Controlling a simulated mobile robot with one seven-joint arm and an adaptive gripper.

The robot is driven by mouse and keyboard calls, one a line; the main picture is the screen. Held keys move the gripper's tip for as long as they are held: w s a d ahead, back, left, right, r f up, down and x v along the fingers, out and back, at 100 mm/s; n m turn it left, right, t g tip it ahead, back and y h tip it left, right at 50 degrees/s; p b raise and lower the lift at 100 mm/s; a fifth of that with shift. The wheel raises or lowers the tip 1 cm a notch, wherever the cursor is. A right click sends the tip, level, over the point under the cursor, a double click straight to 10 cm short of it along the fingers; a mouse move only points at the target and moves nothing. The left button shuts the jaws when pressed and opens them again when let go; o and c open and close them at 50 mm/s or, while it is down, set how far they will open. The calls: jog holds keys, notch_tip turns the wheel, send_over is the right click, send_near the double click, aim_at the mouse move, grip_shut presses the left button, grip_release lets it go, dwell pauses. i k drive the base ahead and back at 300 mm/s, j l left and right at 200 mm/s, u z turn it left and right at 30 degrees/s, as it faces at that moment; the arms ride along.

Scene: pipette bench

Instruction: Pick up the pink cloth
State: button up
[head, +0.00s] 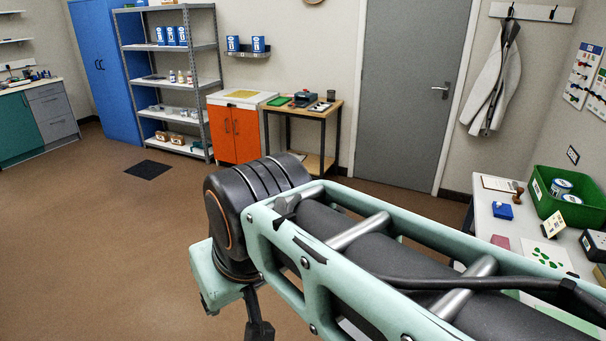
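A small flat pink piece (500,241) lies on the white table at the right, beside a white sheet with green spots. It may be the pink cloth, but it is too small to tell its material. My arm crosses the front of the view and hides part of that table. A dark part at the arm's end, which looks like my gripper (259,330), points down at the bottom edge, well left of the pink piece. Its fingertips are not clearly visible.
An orange cabinet (235,130), wooden bench (327,107) and grey shelving (140,66) stand at the back. The brown floor at left is open, with a dark mat (147,170).

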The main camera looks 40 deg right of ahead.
aim_at(502, 241)
jog(key=z, duration=2.65)
jog(key=i+j+z, duration=0.1)
jog(key=j, duration=0.2)
jog(key=i+j+z, duration=0.1)
jog(key=j, duration=0.25)
jog(key=i+j, duration=0.15)
jog(key=j, duration=0.2)
jog(key=i+j+z, duration=0.15)
jog(key=j, duration=0.2)
jog(key=i+j+z, duration=0.15)
jog(key=j, duration=0.2)
jog(key=i+j+z, duration=0.2)
jog(key=j, duration=0.15)
